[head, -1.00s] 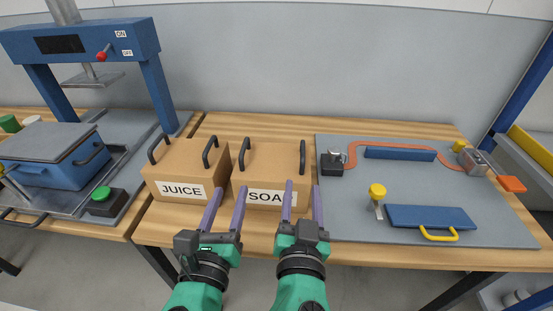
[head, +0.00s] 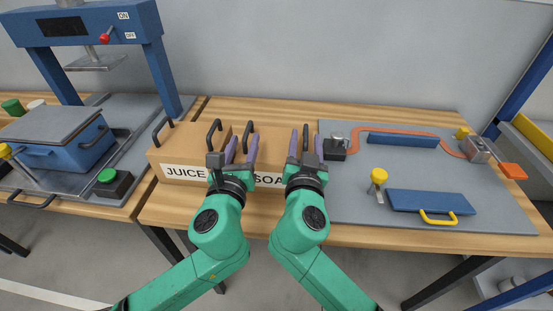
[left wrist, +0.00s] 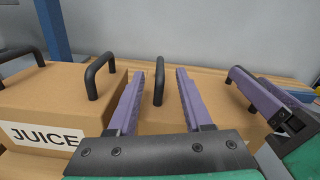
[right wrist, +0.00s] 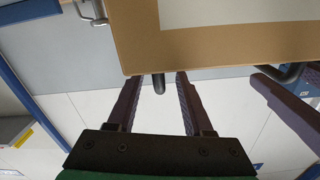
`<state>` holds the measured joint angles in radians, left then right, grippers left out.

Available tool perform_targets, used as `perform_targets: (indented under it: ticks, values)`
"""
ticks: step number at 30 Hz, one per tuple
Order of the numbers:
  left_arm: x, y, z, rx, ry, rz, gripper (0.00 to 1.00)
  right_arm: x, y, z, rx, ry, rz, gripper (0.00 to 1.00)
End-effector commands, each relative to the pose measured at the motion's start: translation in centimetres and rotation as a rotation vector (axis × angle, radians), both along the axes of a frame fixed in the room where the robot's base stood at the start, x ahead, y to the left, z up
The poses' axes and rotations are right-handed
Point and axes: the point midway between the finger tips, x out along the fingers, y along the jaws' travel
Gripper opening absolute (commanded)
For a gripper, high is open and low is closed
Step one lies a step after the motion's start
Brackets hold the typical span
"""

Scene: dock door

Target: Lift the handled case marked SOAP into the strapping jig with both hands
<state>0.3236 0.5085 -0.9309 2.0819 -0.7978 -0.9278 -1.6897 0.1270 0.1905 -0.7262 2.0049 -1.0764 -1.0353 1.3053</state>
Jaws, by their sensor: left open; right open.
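The SOAP case (head: 270,145) is a cardboard box with two black handles. It stands on the wooden table beside the JUICE case (head: 190,148); my grippers cover part of its label. My left gripper (head: 243,144) is open at the left handle (head: 248,130). In the left wrist view this handle (left wrist: 159,80) stands between the fingers. My right gripper (head: 306,146) is open at the right handle (head: 305,133); in the right wrist view a handle end (right wrist: 158,84) shows between the fingers. The strapping jig (head: 345,202) is the grey board to the right.
On the jig are a blue back bar (head: 403,140), a blue front plate (head: 430,202) with a yellow handle, a yellow knob (head: 378,175), an orange strap and a metal buckle (head: 478,150). A blue press (head: 85,25) with a blue bin (head: 60,140) stands left. JUICE sits close beside SOAP.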

Motion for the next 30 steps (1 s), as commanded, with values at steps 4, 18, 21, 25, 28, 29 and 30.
perform_targets:
  ticks: [4,18,21,25,28,29,30]
  values:
    - [2.5,-0.4,0.1,0.000,-0.002,0.001,0.50,2.5,-0.4,0.1,-0.001,-0.003,-0.001,0.51]
    - [3.8,-0.6,0.0,0.000,-0.001,0.001,0.31,3.8,-0.7,0.0,0.001,0.000,0.000,0.32]
    - [3.8,-0.6,0.0,0.000,0.000,0.001,0.00,3.8,-0.7,0.0,0.001,0.000,0.000,0.00]
    - [3.8,-0.6,0.0,0.000,0.000,0.000,0.00,3.7,-0.6,0.0,0.001,0.000,0.001,0.00]
    - [3.7,-0.6,0.0,-0.001,0.000,0.000,0.00,3.7,-0.6,0.0,0.001,0.000,0.001,0.00]
    - [3.7,-0.6,0.0,-0.001,0.000,0.000,0.00,3.7,-0.6,0.0,0.001,0.000,0.001,0.00]
    - [3.7,-0.6,0.0,-0.001,0.000,0.000,0.00,3.7,-0.6,0.0,0.001,0.000,0.001,0.00]
